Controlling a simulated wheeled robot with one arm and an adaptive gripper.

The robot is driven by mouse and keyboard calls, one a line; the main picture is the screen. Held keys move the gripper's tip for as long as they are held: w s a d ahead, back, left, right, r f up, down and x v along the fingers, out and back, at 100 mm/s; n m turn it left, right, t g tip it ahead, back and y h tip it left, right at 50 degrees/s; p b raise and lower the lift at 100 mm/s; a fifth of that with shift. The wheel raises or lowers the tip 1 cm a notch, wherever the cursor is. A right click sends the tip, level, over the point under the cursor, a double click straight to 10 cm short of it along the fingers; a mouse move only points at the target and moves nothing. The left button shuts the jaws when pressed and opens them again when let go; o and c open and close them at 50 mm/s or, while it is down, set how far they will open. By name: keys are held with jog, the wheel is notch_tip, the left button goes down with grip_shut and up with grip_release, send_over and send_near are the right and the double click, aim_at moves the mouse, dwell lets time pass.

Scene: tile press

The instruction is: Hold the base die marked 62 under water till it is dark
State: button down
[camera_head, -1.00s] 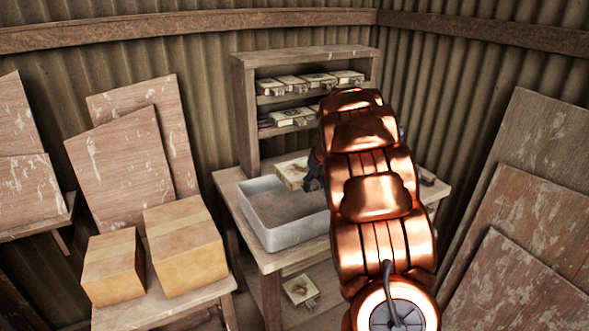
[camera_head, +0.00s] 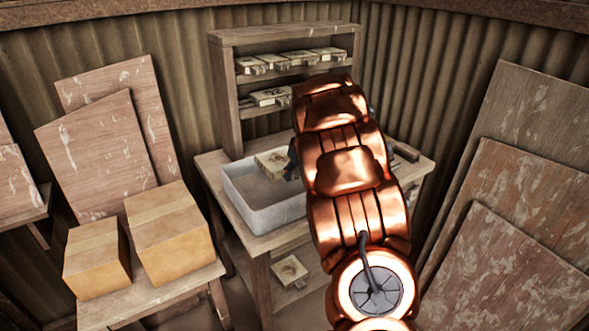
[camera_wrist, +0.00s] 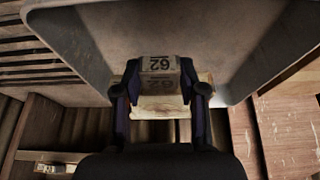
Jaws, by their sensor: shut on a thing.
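The base die marked 62 (camera_wrist: 160,102) is a pale, flat block with a dark 62 on its label, which reads upside down in the wrist view. My gripper (camera_wrist: 160,70) is shut on it, with one dark finger on each side. In the head view the die (camera_head: 271,161) shows pale, not dark, at the far side of the grey tub (camera_head: 275,217). It appears above the tub floor; I cannot tell whether it touches water. My gripper in the head view (camera_head: 292,163) is partly hidden by my copper arm. The tub (camera_wrist: 240,95) also shows in the wrist view.
Several similar dies (camera_head: 290,60) stand on the wooden rack (camera_head: 225,95) behind the tub. Another die (camera_head: 290,270) lies on the shelf under the table (camera_head: 213,168). Cardboard boxes (camera_head: 172,232) stand at left. Boards lean at both sides.

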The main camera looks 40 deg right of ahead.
jog(key=shift+f+b, duration=2.75)
jog(key=shift+f, duration=1.8)
dwell(3.5)
